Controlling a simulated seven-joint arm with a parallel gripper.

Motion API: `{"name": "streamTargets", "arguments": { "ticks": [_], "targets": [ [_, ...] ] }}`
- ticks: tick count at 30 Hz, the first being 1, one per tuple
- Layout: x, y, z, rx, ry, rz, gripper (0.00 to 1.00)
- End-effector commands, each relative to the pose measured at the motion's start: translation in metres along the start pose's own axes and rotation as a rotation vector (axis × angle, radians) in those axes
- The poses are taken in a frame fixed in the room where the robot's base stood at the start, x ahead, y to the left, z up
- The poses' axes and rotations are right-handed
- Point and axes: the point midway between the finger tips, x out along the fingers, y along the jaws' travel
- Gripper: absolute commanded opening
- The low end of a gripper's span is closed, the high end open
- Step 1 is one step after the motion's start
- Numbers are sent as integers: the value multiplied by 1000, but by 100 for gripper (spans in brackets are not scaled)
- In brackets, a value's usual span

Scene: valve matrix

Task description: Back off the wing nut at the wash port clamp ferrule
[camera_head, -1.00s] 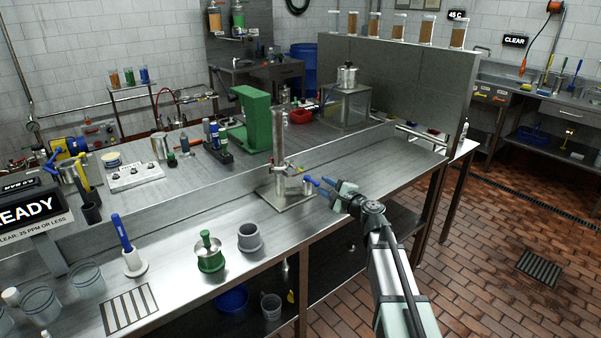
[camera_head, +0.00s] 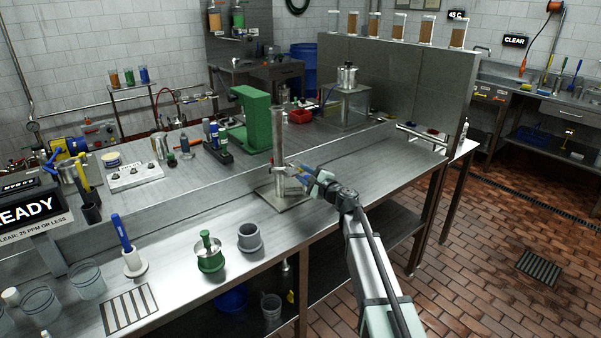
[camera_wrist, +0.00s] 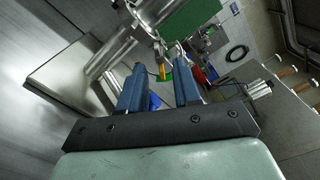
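A clear upright column (camera_head: 279,132) stands on a square metal base plate (camera_head: 284,198) near the bench's front edge. A small metal clamp fitting (camera_head: 281,169) sits low on its right side. The column and fitting also show close up in the wrist view, the fitting (camera_wrist: 146,14) at the top. My gripper (camera_head: 302,173) is just right of the fitting. In the wrist view its two blue fingers (camera_wrist: 160,66) are spread with a gap between them. A small orange-yellow piece shows in that gap; I cannot tell whether it is near or far. The wing nut is not clearly distinguishable.
A green stand (camera_head: 250,120) is behind the column on the bench. A grey cup (camera_head: 249,239) and a green-based vessel (camera_head: 209,252) stand at the front left. A metal partition (camera_head: 415,85) rises behind.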

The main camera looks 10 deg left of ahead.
Motion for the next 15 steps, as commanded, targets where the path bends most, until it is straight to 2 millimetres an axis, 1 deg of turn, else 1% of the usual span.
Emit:
{"name": "streamTargets", "arguments": {
  "ticks": [1, 6, 9, 15],
  "targets": [
    [9, -1, -1, 0, -1, 0, 33],
    [22, 0, -1, 0, 0, 0, 33],
    [25, 0, 0, 0, 0, 0, 33],
    [26, 0, 0, 0, 1, 0, 33]
  ]
}}
